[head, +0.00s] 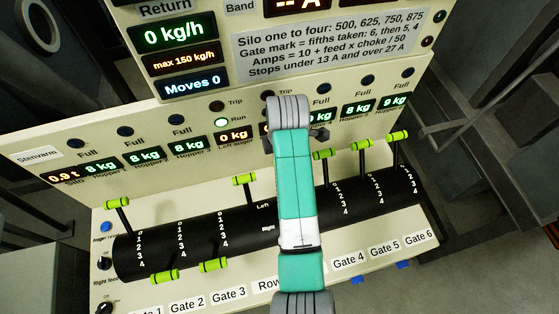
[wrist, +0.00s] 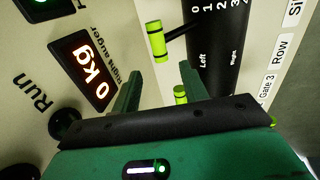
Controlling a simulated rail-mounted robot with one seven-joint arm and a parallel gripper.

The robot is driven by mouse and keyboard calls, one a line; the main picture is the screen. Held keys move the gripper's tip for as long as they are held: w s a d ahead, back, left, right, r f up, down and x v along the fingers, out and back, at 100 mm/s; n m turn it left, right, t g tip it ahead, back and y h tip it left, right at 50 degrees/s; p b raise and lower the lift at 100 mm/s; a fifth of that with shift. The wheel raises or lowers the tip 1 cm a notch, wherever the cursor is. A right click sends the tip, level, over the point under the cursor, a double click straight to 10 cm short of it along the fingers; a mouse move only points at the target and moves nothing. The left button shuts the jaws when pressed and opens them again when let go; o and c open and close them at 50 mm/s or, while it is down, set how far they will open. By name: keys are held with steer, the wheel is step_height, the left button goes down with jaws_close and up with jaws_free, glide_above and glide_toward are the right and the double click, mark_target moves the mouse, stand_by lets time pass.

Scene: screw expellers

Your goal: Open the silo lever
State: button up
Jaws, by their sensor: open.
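In the wrist view my gripper (wrist: 160,82) is open, its two green fingers apart with nothing held. Part of the Silo label (wrist: 294,12) shows at the top right of the wrist view. The Row lever (head: 244,179) has a lime handle, tipped to the back, by the Left/Right marks. Another lime handle (wrist: 180,94) shows partly behind my gripper.
Gate 1 lever (head: 117,204) and the Gate 4 to 6 levers (head: 362,144) lean back. Gate 2 (head: 165,275) and Gate 3 (head: 213,265) lean forward. All rise from a black drum (head: 150,240). The upright panel with displays (head: 110,155) stands close behind.

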steer(key=f, duration=0.3)
steer(key=w+f, duration=0.1)
steer(key=f, duration=0.3)
steer(key=shift+w+a+f, duration=0.15)
steer(key=shift+w+f, duration=0.05)
jaws_close()
